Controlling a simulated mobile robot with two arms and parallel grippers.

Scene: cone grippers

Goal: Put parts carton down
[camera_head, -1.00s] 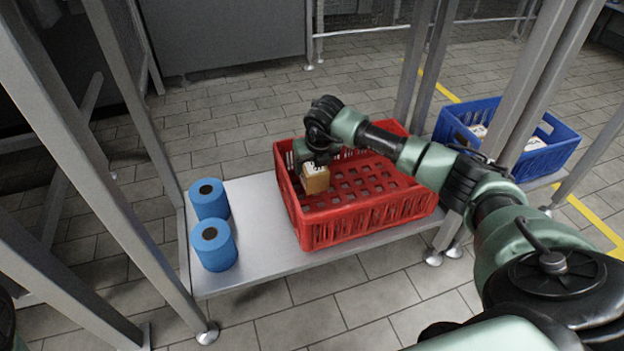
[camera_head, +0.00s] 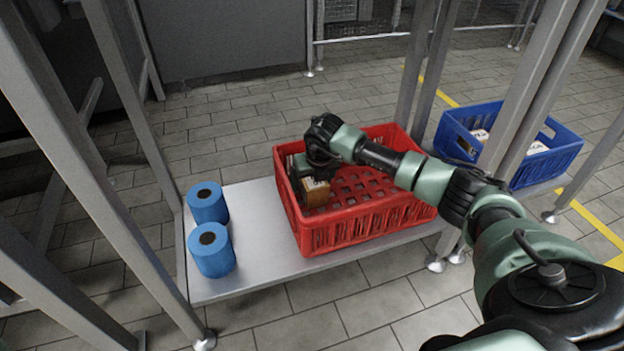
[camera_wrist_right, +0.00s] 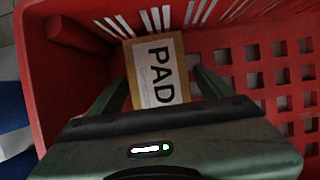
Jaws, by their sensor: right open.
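The parts carton (camera_head: 316,193) is a small brown box with a white label, inside the red crate (camera_head: 350,234) near its left end. In the right wrist view the carton (camera_wrist_right: 157,75) shows a label reading "PAD" and lies by the slotted crate wall. My right gripper (camera_head: 306,182) reaches down into the crate at the carton. In the wrist view its two fingers stand open, one on each side of the carton. The carton's underside is hidden, and I cannot tell whether the fingers touch it. My left gripper is not in view.
The red crate stands on a grey metal shelf (camera_head: 262,262). Two blue rolls (camera_head: 208,203) (camera_head: 212,250) stand left of it. A blue crate (camera_head: 535,165) with light packages is at the right. Metal posts (camera_head: 520,90) frame the shelf. The crate's middle looks empty.

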